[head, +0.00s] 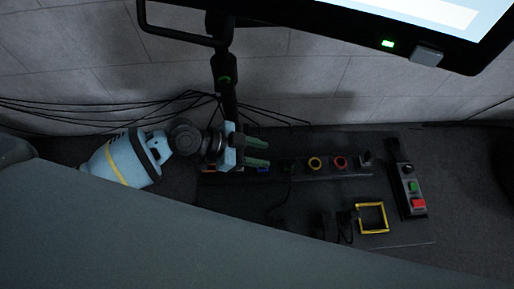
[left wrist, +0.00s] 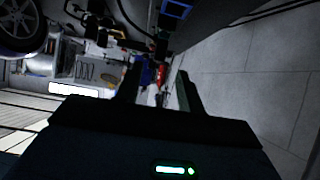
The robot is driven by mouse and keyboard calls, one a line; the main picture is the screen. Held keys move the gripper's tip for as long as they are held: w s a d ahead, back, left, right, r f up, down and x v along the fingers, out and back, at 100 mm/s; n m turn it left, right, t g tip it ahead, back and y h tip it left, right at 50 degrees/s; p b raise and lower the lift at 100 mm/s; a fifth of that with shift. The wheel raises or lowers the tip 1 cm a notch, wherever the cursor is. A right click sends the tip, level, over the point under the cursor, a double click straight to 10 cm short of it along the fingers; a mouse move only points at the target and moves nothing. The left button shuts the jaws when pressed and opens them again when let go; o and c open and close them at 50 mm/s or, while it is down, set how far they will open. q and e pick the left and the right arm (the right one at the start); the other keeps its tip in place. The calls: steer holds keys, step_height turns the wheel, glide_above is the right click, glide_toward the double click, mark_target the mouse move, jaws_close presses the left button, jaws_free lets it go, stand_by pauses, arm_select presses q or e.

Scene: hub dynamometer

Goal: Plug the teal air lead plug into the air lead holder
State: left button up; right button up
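My left gripper (head: 266,152) reaches in from the left over the left part of a dark strip of sockets (head: 300,176). Its two dark green fingers are apart with a gap between them, and I see nothing held there. The fingers also show apart in the left wrist view (left wrist: 160,88). A small blue part (head: 263,170) sits on the strip just below the fingers. A yellow ring (head: 315,163) and a red ring (head: 340,163) are farther right on it. I cannot make out the teal plug or tell which socket is the air lead holder. My right gripper is not in view.
A screen (head: 420,22) on a black post (head: 226,85) hangs above. Dark cables (head: 130,105) run along the left. A yellow square frame (head: 371,218) and a control box with green and red buttons (head: 411,188) lie at right. A wheel (left wrist: 22,25) shows in the wrist view.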

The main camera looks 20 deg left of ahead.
mark_target(285, 164)
arm_select(q)
steer(key=shift+w+r, duration=0.1)
steer(key=shift+w, duration=0.05)
steer(key=shift+d, duration=0.1)
steer(key=b+x, duration=0.1)
steer(key=x, duration=0.5)
steer(key=shift+b, duration=0.4)
steer(key=shift+b+x, duration=0.4)
steer(key=shift+x, duration=0.4)
steer(key=shift+w+d+f+b, duration=0.15)
steer(key=shift+d+f+b, duration=0.2)
steer(key=shift+d, duration=0.2)
jaws_close()
